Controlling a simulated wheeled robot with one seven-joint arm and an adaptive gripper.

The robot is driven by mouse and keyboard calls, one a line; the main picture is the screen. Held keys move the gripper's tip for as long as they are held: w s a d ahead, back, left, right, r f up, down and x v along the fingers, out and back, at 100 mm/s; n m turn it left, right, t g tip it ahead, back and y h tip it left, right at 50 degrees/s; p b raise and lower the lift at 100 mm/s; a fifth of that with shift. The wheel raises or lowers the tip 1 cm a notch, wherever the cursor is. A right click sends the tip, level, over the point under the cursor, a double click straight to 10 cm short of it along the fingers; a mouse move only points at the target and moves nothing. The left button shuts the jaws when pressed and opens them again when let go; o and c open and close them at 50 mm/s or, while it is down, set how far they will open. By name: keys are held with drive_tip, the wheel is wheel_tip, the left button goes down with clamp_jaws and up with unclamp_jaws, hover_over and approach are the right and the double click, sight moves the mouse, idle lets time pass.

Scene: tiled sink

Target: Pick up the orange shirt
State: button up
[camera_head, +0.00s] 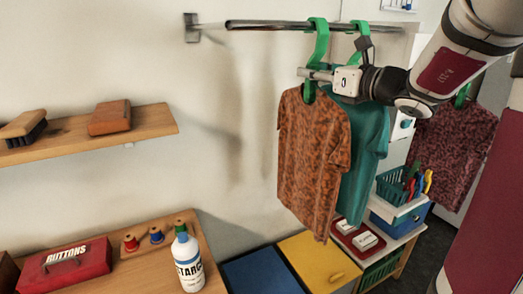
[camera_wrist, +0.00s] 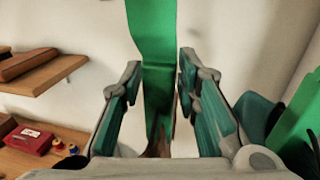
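The orange patterned shirt (camera_head: 312,160) hangs on a green hanger (camera_head: 320,40) from the rail, in front of a teal shirt (camera_head: 368,150). My gripper (camera_head: 312,74) is at the lower part of that hanger, just above the shirt's collar. In the wrist view my gripper (camera_wrist: 158,120) has its two fingers apart, one on each side of the green hanger (camera_wrist: 155,60), with gaps visible. A small brownish bit of the orange shirt (camera_wrist: 157,148) shows low between the fingers; the rest is hidden there.
The metal rail (camera_head: 270,25) runs above. A dark red shirt (camera_head: 455,135) hangs at the right behind my arm. A wooden shelf (camera_head: 75,135) is at the left. Below stand a starch bottle (camera_head: 188,262), a red buttons box (camera_head: 65,268) and a yellow bin (camera_head: 318,262).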

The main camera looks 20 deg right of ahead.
drive_tip(key=shift+w, duration=0.2)
clamp_jaws()
drive_tip(key=shift+r, duration=0.15)
